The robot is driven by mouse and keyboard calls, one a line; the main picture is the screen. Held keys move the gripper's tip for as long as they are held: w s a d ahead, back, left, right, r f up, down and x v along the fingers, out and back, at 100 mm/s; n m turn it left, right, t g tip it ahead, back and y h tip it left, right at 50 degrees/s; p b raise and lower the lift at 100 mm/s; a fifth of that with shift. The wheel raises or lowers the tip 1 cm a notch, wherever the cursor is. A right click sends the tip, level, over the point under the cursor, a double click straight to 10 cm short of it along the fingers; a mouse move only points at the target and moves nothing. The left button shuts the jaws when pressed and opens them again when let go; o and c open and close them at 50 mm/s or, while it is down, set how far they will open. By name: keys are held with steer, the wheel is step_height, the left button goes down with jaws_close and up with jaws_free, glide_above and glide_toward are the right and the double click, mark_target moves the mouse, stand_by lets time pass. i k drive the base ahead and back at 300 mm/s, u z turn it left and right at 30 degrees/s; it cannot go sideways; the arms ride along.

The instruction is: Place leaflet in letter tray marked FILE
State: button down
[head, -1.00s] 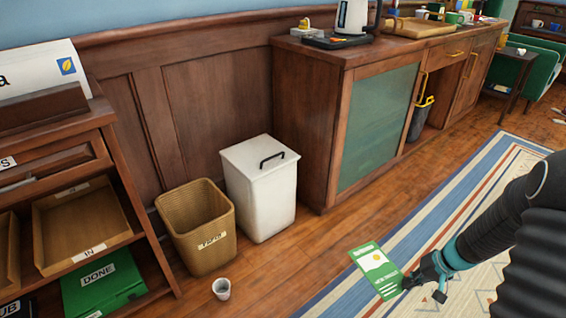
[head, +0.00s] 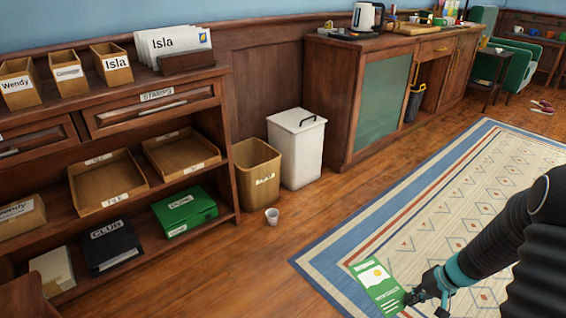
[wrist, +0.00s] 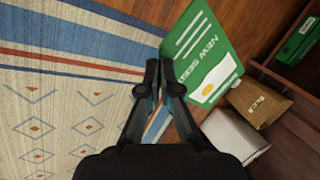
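The green-and-white leaflet (head: 375,283) is held at one edge by my gripper (head: 408,298), over the rug at the lower right of the head view. In the wrist view, the leaflet (wrist: 207,50) reaches out to the right from my nearly closed fingertips (wrist: 160,64). The letter tray whose label seems to read FILE (head: 115,200) is an open wooden tray on the bookcase's upper open shelf, at left in the head view. It looks empty. My gripper is well to its right and apart from it.
A second wooden tray (head: 193,169) sits right of the FILE tray. Below are a black CLUB binder (head: 112,246) and a green box (head: 185,211). A wicker bin (head: 257,176), white bin (head: 296,150) and small cup (head: 272,216) stand beside the bookcase. Floor before it is clear.

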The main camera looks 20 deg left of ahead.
mark_target(111, 185)
steer(key=k, duration=0.4)
steer(key=u, duration=2)
